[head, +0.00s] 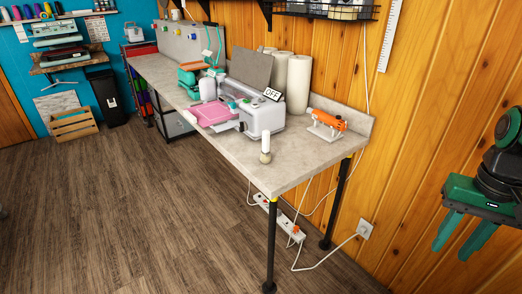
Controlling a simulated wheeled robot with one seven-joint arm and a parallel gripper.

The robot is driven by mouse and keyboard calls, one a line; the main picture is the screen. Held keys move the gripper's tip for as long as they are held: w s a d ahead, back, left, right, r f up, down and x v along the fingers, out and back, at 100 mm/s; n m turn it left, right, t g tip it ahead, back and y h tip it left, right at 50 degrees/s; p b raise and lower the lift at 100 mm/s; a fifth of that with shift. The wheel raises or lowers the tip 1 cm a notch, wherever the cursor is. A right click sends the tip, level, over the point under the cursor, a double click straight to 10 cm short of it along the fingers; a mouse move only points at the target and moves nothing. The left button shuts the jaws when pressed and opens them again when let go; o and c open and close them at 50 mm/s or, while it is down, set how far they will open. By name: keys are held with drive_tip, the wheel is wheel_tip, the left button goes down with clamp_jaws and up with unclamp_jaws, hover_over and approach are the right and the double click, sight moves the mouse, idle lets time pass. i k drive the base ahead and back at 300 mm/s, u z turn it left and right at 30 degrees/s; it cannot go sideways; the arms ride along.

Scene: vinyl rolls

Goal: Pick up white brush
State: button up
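The white brush (265,144) appears to be the small upright item near the front edge of the table (303,163). It has a white upper part and a beige lower end resting on the tabletop. My gripper (460,243) is at the right edge of the head view, well to the right of the table and apart from the brush. Its two green fingers point down and are spread apart, with nothing between them.
A grey-white machine with a pink plate (215,112) stands behind the brush. An orange tool (327,122) lies to its right. White rolls (298,84) stand by the wooden wall. The floor in front is clear.

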sight(265, 156)
drive_tip(key=i, duration=0.95)
drive_tip(key=z, duration=0.05)
